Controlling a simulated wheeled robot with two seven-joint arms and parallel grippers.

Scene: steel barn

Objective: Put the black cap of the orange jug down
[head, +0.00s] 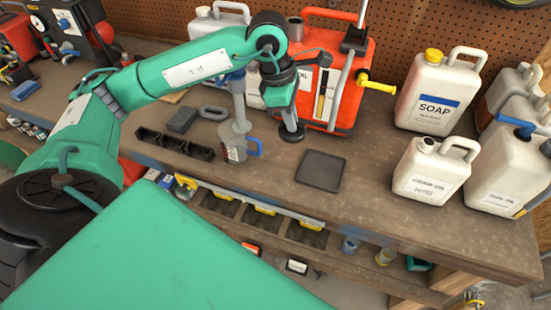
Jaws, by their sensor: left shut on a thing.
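The orange jug (347,70) stands upright at the back of the bench, with a pale label and a yellow spout on its right side. A grey neck shows at its top left. My left gripper (289,123) points down in front of the jug, above the bench. It is shut on a small dark round piece, which looks like the black cap (292,134). The fingers are small here and partly hide it. I cannot tell whether the cap touches the bench. My right gripper is not in view.
A flat dark square mat (321,170) lies right of the gripper, with nothing on it. A clear measuring cup (233,145) with a blue handle and a black divided tray (175,143) stand left. White jugs, including the soap jug (436,90), stand right.

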